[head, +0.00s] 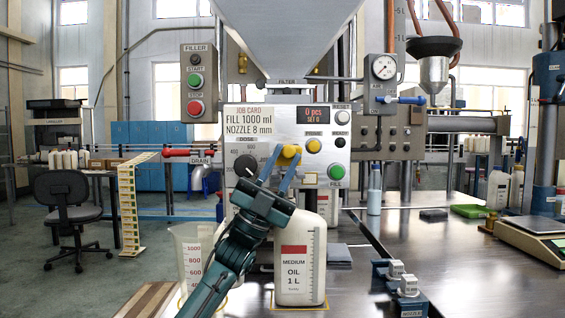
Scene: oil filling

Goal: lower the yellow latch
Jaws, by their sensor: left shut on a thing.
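The yellow latch (289,150) is a small rounded piece on the front of the white filler panel (255,133), left of the yellow PRIME button (313,146). My left gripper (287,153) reaches up from below, with its two blue fingers shut on the latch, one on each side. The fingers hide part of the latch and the panel behind it. Below the gripper, a white bottle labelled MEDIUM OIL 1 L (301,270) stands upright under the filler. The gripper body covers the bottle's upper left and the nozzle area. My right gripper is out of view.
A black dose dial (245,166) sits just left of the fingers, and a green FILL button (335,171) lies to the right. A clear measuring jug (194,255) stands beside my left arm. Blue nozzle blocks (408,298) lie front right; the dark table is open beyond them.

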